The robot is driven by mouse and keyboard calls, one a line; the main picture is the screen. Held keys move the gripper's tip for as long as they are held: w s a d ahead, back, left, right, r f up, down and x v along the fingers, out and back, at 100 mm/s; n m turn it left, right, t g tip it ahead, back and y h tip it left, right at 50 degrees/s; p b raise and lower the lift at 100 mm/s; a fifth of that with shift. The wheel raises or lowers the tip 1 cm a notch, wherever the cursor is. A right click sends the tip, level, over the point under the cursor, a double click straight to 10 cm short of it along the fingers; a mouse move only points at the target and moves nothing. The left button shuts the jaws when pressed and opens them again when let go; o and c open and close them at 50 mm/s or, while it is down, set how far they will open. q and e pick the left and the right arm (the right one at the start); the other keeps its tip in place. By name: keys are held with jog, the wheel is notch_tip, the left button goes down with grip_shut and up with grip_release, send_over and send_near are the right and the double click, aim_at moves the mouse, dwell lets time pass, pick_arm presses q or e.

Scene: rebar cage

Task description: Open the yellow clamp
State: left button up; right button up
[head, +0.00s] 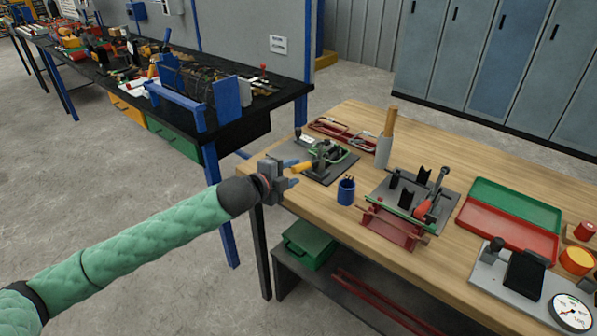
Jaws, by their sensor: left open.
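The yellow clamp shows as a yellow handle (303,166) on a dark toggle mechanism. The mechanism sits on a dark base plate (320,176) at the left end of the wooden table, with a green part beside it. The handle lies low and points left. My left gripper (292,174) comes in from the left with its blue-tipped fingers apart, close to the free end of the handle. I cannot tell whether a finger touches it. My right gripper is out of view.
A cluttered black bench (240,115) stands at the back left.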

pick_arm(q)
jog(key=v, duration=0.3)
jog(key=shift+s, duration=0.15)
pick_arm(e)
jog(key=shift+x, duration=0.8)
pick_arm(q)
jog(key=shift+a, duration=0.1)
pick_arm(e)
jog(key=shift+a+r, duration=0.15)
